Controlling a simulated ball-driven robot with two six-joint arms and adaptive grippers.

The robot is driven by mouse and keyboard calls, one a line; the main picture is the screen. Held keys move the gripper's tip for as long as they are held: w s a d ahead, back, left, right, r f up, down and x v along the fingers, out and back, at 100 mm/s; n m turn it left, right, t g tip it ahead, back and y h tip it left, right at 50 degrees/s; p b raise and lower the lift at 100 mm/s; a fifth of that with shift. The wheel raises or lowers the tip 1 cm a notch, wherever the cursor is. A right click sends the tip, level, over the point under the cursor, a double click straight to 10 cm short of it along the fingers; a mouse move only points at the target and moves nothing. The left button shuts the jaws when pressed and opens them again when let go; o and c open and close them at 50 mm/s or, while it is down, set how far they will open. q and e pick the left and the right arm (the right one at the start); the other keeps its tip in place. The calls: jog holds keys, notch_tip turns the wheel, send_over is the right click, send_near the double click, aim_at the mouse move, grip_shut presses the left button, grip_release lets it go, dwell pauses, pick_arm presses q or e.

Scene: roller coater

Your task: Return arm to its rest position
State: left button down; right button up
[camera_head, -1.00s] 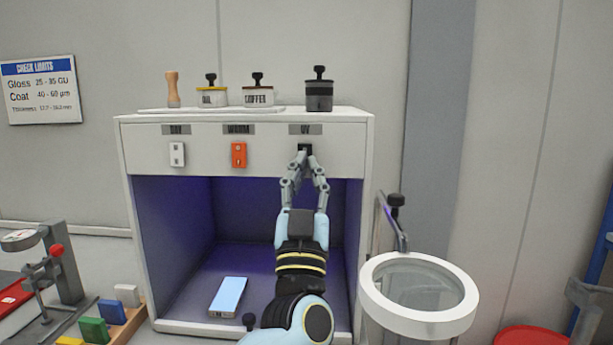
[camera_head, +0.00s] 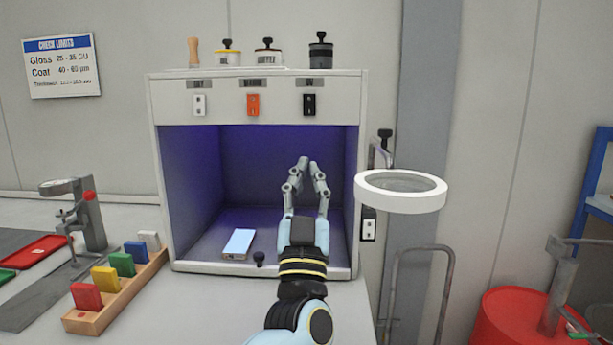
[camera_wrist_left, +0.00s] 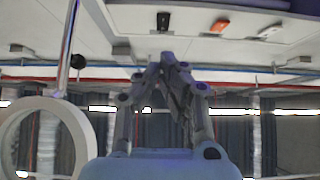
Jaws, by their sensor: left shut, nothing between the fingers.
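My left gripper (camera_head: 304,163) is shut and empty in the head view. It is in front of the open, purple-lit bay of the white light cabinet (camera_head: 160,105), below the black switch (camera_head: 309,104) at the right of the cabinet's switch row. It touches nothing that I can see. The left wrist view shows the same gripper (camera_wrist_left: 167,58) with its fingertips together, and the black switch (camera_wrist_left: 163,21) apart from them. My right gripper is not in view.
A pale blue panel (camera_head: 239,242) lies on the cabinet floor. A white ring magnifier (camera_head: 400,205) stands right of the cabinet. A wooden rack (camera_head: 95,320) of coloured blocks is at left. A red drum (camera_head: 510,320) is at lower right.

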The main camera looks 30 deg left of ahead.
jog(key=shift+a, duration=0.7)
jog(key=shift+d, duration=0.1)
